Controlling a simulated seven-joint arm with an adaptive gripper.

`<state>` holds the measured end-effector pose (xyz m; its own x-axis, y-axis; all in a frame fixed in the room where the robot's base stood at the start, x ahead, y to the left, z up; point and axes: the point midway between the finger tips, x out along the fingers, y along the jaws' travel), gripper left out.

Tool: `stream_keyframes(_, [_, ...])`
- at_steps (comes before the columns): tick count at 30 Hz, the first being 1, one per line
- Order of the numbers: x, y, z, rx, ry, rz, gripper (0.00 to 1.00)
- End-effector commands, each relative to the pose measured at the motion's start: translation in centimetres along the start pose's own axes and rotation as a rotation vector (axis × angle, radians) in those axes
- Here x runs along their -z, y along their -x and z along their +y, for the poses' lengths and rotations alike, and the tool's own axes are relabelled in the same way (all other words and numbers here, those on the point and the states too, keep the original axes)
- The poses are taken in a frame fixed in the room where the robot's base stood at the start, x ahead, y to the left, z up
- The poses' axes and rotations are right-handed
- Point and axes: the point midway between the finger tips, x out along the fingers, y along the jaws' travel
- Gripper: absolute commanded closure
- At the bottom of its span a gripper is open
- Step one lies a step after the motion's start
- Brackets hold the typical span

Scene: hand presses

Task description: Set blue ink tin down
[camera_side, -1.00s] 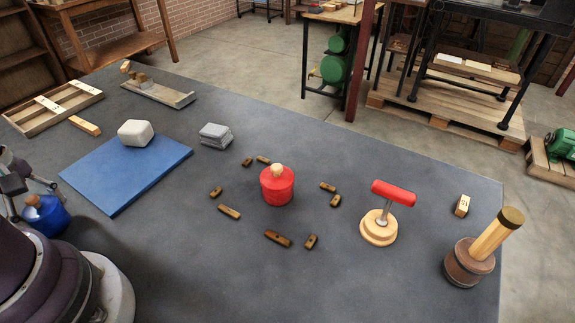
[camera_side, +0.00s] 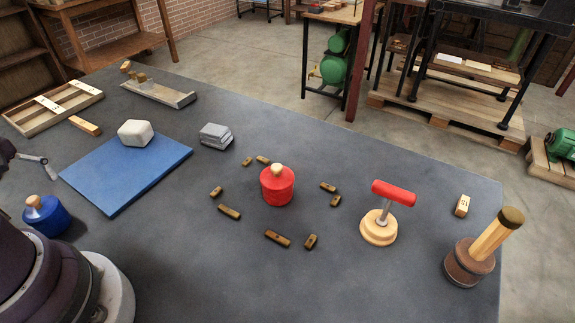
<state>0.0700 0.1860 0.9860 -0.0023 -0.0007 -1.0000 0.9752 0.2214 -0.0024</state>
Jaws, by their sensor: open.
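The blue ink tin (camera_side: 50,219) stands upright on the grey table at the left edge, near the front-left corner of the blue mat (camera_side: 88,184). It has a wooden knob on top. My gripper (camera_side: 50,178) shows only in part at the left edge, above the tin and apart from it. It is open and holds nothing that I can see. My arm hides some of the table below the tin.
A whitish block (camera_side: 136,133) sits on the mat. A red tin (camera_side: 277,187) stands mid-table, ringed by several small wooden blocks.

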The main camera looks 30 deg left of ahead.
Motion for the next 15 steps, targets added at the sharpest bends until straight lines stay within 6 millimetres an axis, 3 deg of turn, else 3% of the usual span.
stream_keyframes(6, [0.1, 5.6, 0.1, -0.009, -0.001, 0.007, 0.15])
stream_keyframes(11, [0.1, 7.8, 0.0, -0.003, -0.001, 0.004, 0.15])
stream_keyframes(13, [-0.5, 8.4, 0.6, -0.016, -0.052, 0.008, 0.15])
stream_keyframes(15, [-2.4, 9.4, 2.5, -0.066, -0.234, 0.032, 0.15])
